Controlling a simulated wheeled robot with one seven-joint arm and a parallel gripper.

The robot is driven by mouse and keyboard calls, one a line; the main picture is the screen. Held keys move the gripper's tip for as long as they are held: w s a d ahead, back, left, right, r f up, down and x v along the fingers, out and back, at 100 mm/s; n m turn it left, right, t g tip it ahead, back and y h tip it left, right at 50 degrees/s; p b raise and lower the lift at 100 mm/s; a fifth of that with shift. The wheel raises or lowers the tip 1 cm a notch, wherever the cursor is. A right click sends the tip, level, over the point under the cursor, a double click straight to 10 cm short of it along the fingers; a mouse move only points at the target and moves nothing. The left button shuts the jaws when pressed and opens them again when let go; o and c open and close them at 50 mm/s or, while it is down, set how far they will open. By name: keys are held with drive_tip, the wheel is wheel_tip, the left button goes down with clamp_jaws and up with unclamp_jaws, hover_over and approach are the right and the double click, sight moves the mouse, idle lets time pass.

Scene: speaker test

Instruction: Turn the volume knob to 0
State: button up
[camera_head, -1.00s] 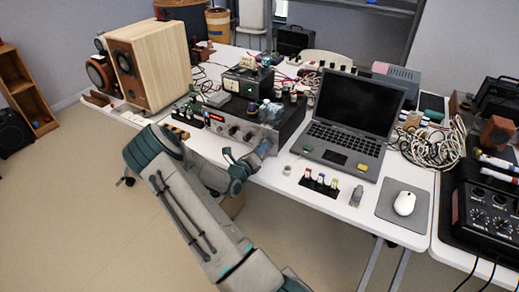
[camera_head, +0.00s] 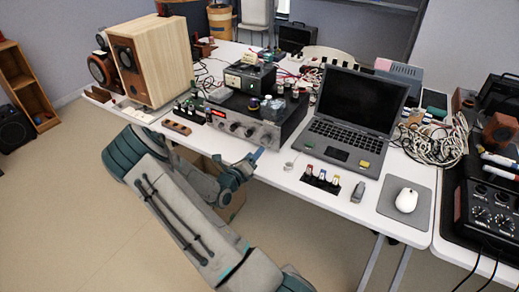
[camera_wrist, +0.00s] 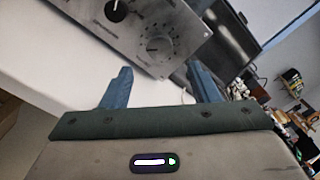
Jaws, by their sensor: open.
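The amplifier (camera_head: 218,123) stands on the white table, with a silver front panel and several knobs. In the wrist view its panel (camera_wrist: 125,32) fills the top, tilted, with a dark knob (camera_wrist: 116,10) at the edge. A round silver dial (camera_wrist: 157,46) with marks around it lies to the right. I cannot read its setting or tell which knob is for volume. My gripper (camera_head: 250,160) is in front of and below the panel's right end. In the wrist view my gripper (camera_wrist: 158,72) is open and empty, its blue fingers apart, pointing toward the dial without visible contact.
A laptop (camera_head: 345,130) is right of the amplifier. A small black holder (camera_head: 320,182), a mouse (camera_head: 406,200) and a small white ring (camera_head: 289,166) lie along the front. A wooden speaker (camera_head: 155,60) stands left.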

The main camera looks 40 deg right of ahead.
drive_tip(key=v, duration=0.7)
drive_tip(key=shift+a, duration=0.3)
drive_tip(key=shift+s, duration=0.15)
drive_tip(key=s+a+r+m+g+y, duration=0.25)
drive_tip(key=s+r+m+g, duration=0.25)
drive_tip(key=s+m, duration=0.3)
drive_tip(key=s+a+r+m+g+y, duration=0.1)
drive_tip(key=s+r+m+g+y, duration=0.35)
drive_tip(key=m, duration=0.65)
drive_tip(key=s+a+r+m+t+y, duration=0.1)
drive_tip(key=s+a+r+m+y, duration=0.1)
drive_tip(key=a, duration=0.4)
drive_tip(key=s+a+r+m+t+y+p, duration=0.1)
drive_tip(key=s+a+r+m+t+y, duration=0.1)
drive_tip(key=s+a+r+m+y, duration=0.1)
drive_tip(key=s+a+r+m+t+y+p, duration=0.1)
drive_tip(key=s+a+r+m+t+y, duration=0.1)
drive_tip(key=a+r+m, duration=0.5)
drive_tip(key=s+a+y, duration=0.1)
drive_tip(key=y, duration=0.1)
drive_tip(key=shift+s+a+m+y, duration=0.2)
drive_tip(key=shift+a+m+y, duration=0.1)
drive_tip(key=shift+m, duration=0.1)
